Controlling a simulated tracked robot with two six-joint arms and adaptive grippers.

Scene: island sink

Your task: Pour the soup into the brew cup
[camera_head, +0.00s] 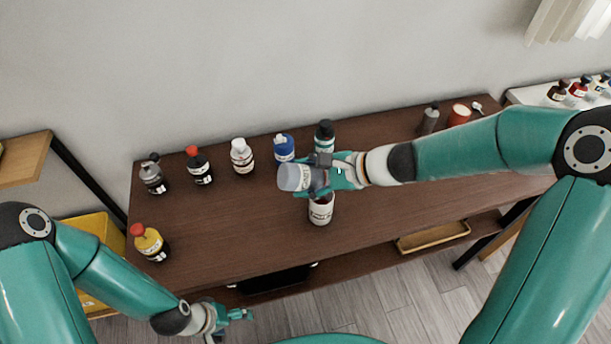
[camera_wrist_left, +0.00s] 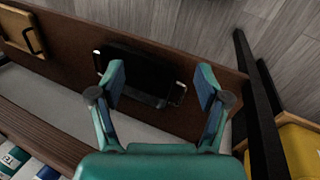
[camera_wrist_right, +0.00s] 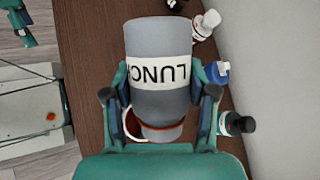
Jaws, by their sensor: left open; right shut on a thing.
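A grey container with a white label (camera_head: 292,177) is held in my right gripper (camera_head: 312,178) above the table. In the right wrist view the container (camera_wrist_right: 158,100) fills the space between the fingers, and its label reads "LUNC", the rest cut off. It looks tilted onto its side in the head view. The white brew cup (camera_head: 320,212) stands upright on the table just below the gripper, partly hidden by it. In the right wrist view its handle (camera_wrist_right: 130,126) shows behind the container. No flowing soup is visible. My left gripper (camera_head: 240,315) is open and empty, low in front of the table.
Several bottles stand along the back of the brown table (camera_head: 225,225), including a blue one (camera_head: 284,147) and a dark teal one (camera_head: 324,136). A yellow bottle (camera_head: 149,243) stands at the front left. A red can (camera_head: 459,115) is at the right. The table's front middle is clear.

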